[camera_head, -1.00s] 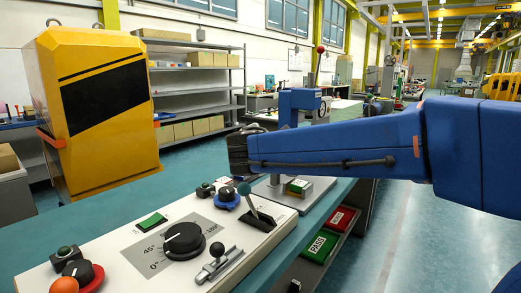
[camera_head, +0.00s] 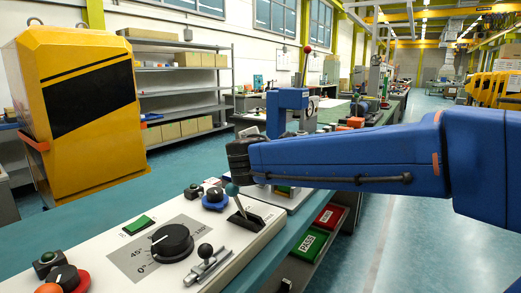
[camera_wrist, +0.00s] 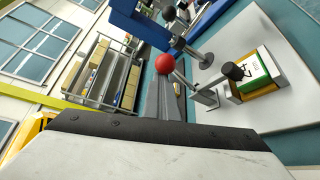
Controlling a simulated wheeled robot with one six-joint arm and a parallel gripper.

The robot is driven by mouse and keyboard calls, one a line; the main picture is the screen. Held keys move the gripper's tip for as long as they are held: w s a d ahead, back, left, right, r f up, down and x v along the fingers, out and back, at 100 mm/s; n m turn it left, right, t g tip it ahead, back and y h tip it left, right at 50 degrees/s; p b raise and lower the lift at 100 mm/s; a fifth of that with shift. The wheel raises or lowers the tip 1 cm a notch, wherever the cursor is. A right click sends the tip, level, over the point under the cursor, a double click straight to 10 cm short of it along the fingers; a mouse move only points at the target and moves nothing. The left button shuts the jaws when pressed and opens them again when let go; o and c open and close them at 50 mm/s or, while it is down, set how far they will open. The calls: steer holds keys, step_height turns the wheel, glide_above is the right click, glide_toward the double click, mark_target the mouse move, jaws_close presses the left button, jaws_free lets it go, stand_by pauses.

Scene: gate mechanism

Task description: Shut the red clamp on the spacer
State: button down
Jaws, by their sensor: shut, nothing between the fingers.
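The red clamp shows in the wrist view as a red ball handle (camera_wrist: 164,64) on a grey rod. The rod joins a small metal bracket, and an arm with a black tip (camera_wrist: 235,72) leads from it. The spacer seems to be the green, white and yellow block (camera_wrist: 258,72) on a pale plate. The black tip is at the block's near edge; I cannot tell if it touches. My gripper (camera_wrist: 166,84) is shut and empty, its grey fingers just short of the red ball; contact is unclear. In the head view my gripper (camera_head: 238,155) hides most of the clamp.
A control panel (camera_head: 130,262) with knobs and a lever lies at front left. Red and green bins (camera_head: 312,243) sit below the bench edge.

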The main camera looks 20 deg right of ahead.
steer(key=shift+s, duration=0.1)
stand_by(0.3)
steer(key=v, duration=1.7)
steer(key=shift+s+a, duration=0.1)
stand_by(0.7)
